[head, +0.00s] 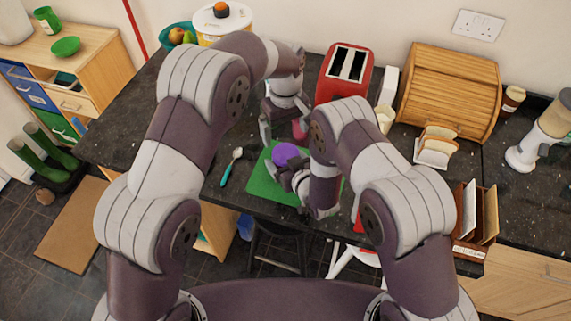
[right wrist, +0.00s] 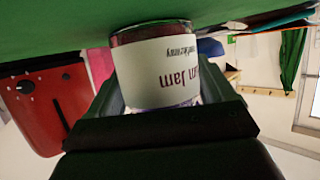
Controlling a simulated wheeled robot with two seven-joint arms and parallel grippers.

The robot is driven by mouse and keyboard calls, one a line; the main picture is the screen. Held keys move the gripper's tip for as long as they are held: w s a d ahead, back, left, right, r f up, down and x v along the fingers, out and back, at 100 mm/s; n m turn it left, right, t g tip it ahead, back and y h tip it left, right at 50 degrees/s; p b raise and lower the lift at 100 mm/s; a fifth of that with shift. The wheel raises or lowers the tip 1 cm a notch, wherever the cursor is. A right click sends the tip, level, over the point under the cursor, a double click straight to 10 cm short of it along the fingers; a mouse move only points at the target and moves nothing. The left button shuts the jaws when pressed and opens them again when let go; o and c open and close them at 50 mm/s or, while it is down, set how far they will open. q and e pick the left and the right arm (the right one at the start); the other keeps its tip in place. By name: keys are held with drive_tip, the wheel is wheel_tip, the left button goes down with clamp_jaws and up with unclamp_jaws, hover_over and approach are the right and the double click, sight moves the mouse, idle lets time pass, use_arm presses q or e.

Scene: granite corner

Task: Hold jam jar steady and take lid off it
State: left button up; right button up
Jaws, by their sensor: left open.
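The jam jar (right wrist: 160,75) has a white label with dark red lettering and stands on a green mat (head: 262,185). In the head view its round purple lid (head: 285,153) shows from above, and the jar body is mostly hidden. My right gripper (head: 290,178) is low beside the jar on its near side. In the right wrist view its fingers lie on both sides of the jar and appear closed against it. My left gripper (head: 283,125) is open and empty above and behind the lid, pointing down, apart from it.
A red toaster (head: 344,72) stands behind on the dark counter. A teal-handled spoon (head: 231,166) lies left of the mat. A toast rack (head: 436,146) and a wooden bread bin (head: 450,90) stand to the right. A fruit bowl (head: 178,36) is at the back left.

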sight(285, 153)
clamp_jaws()
use_arm(q)
drive_tip(key=m, duration=0.7)
drive_tip(key=shift+m, duration=0.4)
drive_tip(key=m, duration=1.1)
drive_tip(key=shift+m, duration=0.4)
drive_tip(key=m, duration=0.7)
drive_tip(key=shift+m, duration=0.4)
drive_tip(key=m, duration=0.8)
drive_tip(key=shift+m, duration=0.3)
wheel_tip(285, 153, down, 8)
drive_tip(key=c, duration=1.1)
drive_tip(key=o, duration=1.2)
drive_tip(key=shift+c, duration=0.2)
